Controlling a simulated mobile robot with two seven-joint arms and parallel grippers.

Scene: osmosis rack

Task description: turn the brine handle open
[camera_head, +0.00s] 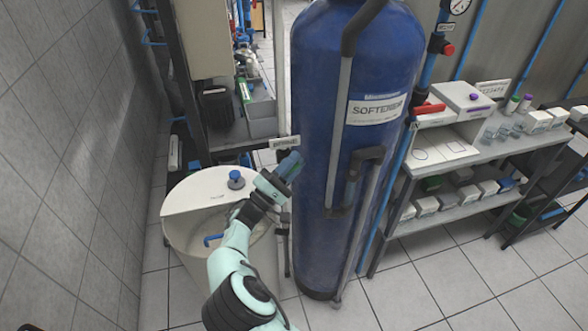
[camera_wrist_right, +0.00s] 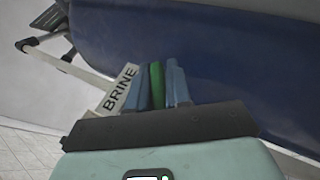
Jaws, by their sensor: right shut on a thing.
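The brine handle shows in the right wrist view as a narrow green bar (camera_wrist_right: 157,84) between my two blue fingers. My right gripper (camera_head: 289,165) is shut on it, beside the left side of the blue softener tank (camera_head: 345,110). In the head view the fingers hide the handle. A white label reading BRINE (camera_wrist_right: 119,90) stands just left of the fingers in the wrist view. A small white label (camera_head: 284,142) also shows above the gripper in the head view. My left gripper is in neither view.
The white round brine tank (camera_head: 178,200) with a blue cap (camera_head: 235,178) stands under my right arm. A grey pipe (camera_head: 368,190) runs down the softener's front. A shelf (camera_head: 455,150) with boxes stands at the right. The tiled floor at front right is clear.

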